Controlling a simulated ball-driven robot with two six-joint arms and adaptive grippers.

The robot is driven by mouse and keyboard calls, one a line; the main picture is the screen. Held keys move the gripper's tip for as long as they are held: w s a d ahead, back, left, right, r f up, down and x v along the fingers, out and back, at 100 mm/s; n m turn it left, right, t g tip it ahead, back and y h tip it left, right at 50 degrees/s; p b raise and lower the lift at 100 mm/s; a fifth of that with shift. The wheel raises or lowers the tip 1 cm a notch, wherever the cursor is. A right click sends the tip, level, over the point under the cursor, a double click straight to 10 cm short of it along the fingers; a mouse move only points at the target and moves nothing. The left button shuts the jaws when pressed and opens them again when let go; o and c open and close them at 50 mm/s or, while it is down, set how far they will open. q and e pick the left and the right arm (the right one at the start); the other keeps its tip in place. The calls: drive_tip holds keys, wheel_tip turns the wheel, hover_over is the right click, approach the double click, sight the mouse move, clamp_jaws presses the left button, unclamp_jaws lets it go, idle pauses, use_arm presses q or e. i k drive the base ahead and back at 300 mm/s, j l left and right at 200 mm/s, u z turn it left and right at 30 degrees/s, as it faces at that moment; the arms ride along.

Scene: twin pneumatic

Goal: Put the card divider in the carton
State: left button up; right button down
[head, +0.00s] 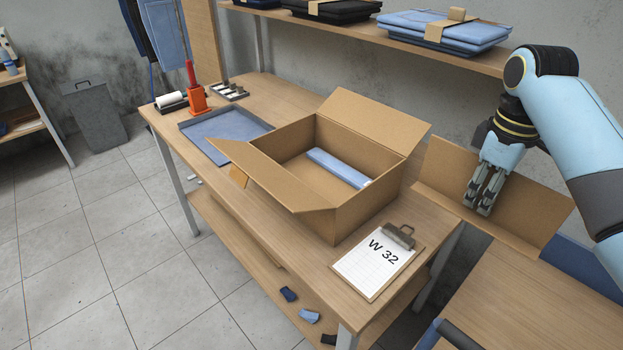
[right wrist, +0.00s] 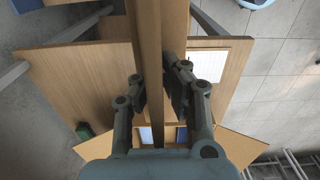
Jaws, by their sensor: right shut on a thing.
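The open cardboard carton (head: 352,215) stands on the wooden table with its flaps spread outward. A folded light-blue garment (head: 338,166) lies inside it. The card divider (head: 530,215) is a brown, folded-looking card panel. It is held up to the right of the carton, apart from it. My right gripper (head: 483,208) is shut on the divider. In the right wrist view the divider (right wrist: 148,60) shows nearly edge-on between the fingers (right wrist: 160,90). The gripper hides part of the divider in the head view. My left gripper is not in view.
A clipboard (head: 362,276) marked W 32 lies in front of the carton. A blue tray or mat (head: 222,130) and an orange holder (head: 197,100) are at the left. A shelf (head: 390,37) with folded garments runs behind. Another wooden surface (head: 530,300) is at bottom right.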

sight(324, 186)
drive_tip(key=i+j, duration=0.45)
drive_tip(key=j, duration=0.15)
drive_tip(key=i+j, duration=0.5)
drive_tip(key=j, duration=0.1)
